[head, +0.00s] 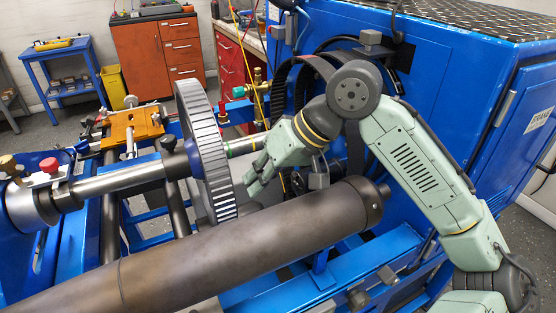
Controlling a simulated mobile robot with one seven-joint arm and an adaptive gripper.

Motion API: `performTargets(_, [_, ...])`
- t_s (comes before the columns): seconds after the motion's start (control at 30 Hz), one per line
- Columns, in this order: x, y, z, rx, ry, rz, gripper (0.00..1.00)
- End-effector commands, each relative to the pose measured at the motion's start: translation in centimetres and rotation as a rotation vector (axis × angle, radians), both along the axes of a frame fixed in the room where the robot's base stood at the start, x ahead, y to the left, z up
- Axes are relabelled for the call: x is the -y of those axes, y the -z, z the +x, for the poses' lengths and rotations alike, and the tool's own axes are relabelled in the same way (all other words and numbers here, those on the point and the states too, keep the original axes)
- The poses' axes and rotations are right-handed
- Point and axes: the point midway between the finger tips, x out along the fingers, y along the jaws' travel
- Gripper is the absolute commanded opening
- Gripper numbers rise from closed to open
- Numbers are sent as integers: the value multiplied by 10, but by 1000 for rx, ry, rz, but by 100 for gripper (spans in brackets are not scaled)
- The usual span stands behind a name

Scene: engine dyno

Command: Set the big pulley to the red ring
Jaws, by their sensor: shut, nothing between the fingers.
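The big pulley (207,150) is a large, thin wheel with a ribbed silver rim and a dark face. It stands upright around the steel shaft (118,180), left of the middle of the head view. Just right of the pulley, the shaft (242,146) shows narrow coloured bands that look green and yellow. I cannot make out a red ring on it. My gripper (252,187) is shut and empty, pointing down and left. It is just right of the pulley's rim and in front of the shaft, and looks apart from the pulley. My gripper and wrist hide the shaft farther right.
A thick dark cylinder (240,245) lies across the front, below my gripper. The blue machine housing (450,65) stands at the right, with black belts beside my arm. An orange block (135,127) sits behind the shaft. A red-knobbed fitting (48,170) is at the left.

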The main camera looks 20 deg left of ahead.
Motion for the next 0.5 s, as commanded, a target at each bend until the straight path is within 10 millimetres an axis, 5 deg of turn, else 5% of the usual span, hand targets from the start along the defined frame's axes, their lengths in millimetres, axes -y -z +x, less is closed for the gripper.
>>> performTargets(0.5, [-14,0,-16,-1,1,0,0])
